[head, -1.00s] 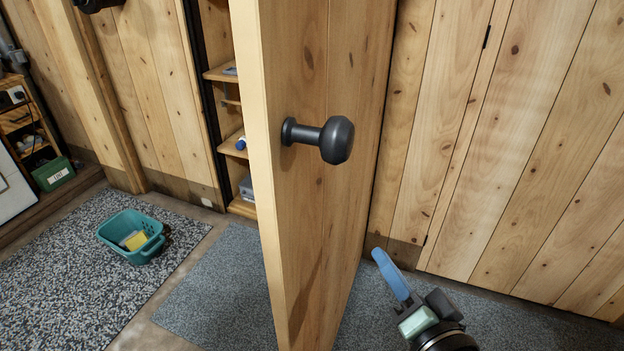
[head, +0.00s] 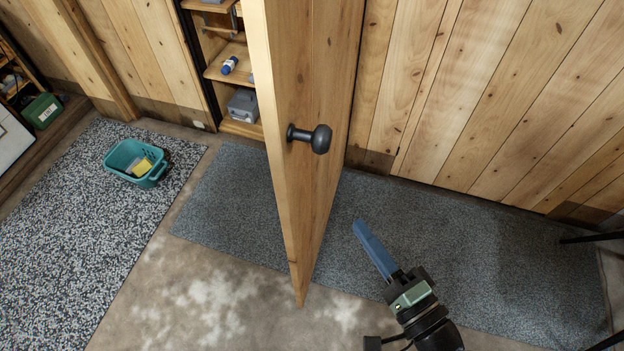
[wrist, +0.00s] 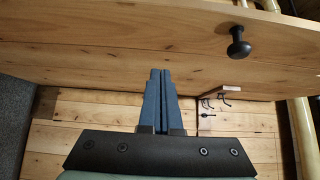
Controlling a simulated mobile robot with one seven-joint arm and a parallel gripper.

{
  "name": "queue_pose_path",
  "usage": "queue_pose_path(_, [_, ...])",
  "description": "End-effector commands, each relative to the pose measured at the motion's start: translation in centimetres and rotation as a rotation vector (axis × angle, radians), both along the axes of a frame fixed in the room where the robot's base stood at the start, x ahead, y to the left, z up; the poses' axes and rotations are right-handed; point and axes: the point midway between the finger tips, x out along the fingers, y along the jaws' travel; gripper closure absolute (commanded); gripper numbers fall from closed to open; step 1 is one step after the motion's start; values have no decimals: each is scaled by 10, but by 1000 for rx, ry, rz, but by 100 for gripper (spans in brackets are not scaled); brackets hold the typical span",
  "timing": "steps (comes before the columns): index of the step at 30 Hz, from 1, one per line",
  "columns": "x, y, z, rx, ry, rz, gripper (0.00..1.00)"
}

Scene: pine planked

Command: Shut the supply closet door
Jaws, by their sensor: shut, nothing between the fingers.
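The closet door (head: 322,190) is a pine panel standing open, seen nearly edge-on in the head view. A dark round knob (head: 318,139) sticks out from its right face. The closet opening with its shelves (head: 226,62) shows to the left of the door. My gripper (head: 358,224) has blue fingers, shut and empty, to the right of the door and below the knob. In the wrist view the shut fingers (wrist: 158,72) point at the door's plank face (wrist: 80,45), with the knob (wrist: 238,46) up and to the right. I cannot tell whether they touch the door.
A teal basket (head: 122,154) with a yellow item stands on the speckled mat (head: 60,230) at left. A grey mat (head: 450,225) lies under the door and gripper. A green box (head: 42,110) is at far left. Dark thin legs (head: 590,238) show at the right edge.

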Motion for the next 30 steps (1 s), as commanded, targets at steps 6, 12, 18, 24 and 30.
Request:
queue_pose_path(6, [37, 22, 1, -2, -1, 7, 100])
queue_pose_path(12, [75, 42, 1, -3, -1, 5, 100])
queue_pose_path(18, [85, 70, 1, -4, 0, 4, 100])
queue_pose_path(24, [89, 81, 0, -3, 1, 1, 100])
queue_pose_path(30, [89, 82, -1, -4, 0, 1, 100])
